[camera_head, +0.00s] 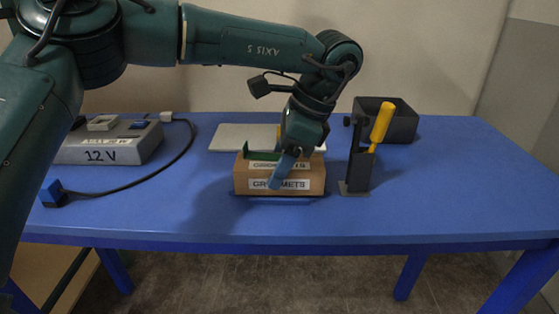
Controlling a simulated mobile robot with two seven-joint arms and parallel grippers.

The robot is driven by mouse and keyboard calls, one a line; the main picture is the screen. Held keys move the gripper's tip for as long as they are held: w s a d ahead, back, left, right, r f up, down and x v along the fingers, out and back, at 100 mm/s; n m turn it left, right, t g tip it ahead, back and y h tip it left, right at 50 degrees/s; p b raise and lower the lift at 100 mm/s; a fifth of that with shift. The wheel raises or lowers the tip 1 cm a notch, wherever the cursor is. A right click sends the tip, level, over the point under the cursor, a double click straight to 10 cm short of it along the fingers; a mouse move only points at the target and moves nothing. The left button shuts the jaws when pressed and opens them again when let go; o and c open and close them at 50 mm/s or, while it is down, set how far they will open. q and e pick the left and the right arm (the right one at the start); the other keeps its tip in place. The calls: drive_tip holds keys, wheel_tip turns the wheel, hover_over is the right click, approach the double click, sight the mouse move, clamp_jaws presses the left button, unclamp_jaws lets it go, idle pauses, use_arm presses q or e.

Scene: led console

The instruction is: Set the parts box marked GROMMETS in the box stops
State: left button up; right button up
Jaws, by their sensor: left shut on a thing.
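The brown parts box (243,178) stands on the blue table near its middle. A white label on its front reads GROMMETS, partly covered by a finger, and a second label shows on its top. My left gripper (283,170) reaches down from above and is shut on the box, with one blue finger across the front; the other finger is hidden. My right gripper is not in view.
A dark stand (358,170) with a yellow-handled tool (381,125) is close right of the box. A black bin (403,126) stands behind it. A pale flat panel (228,137) lies behind the box. A grey 12 V unit (135,146) and cable are left. The table's right side is clear.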

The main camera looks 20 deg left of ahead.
use_arm(q)
drive_tip(key=shift+f+b, duration=0.35)
drive_tip(key=shift+f, duration=0.05)
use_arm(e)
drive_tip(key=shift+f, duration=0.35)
use_arm(q)
drive_tip(key=o, duration=1.1)
drive_tip(key=shift+o, duration=0.2)
drive_tip(key=shift+d+r, duration=0.1)
drive_tip(key=shift+r, duration=0.2)
drive_tip(key=p+v, duration=0.2)
drive_tip(key=v, duration=1)
drive_tip(key=shift+r, duration=0.25)
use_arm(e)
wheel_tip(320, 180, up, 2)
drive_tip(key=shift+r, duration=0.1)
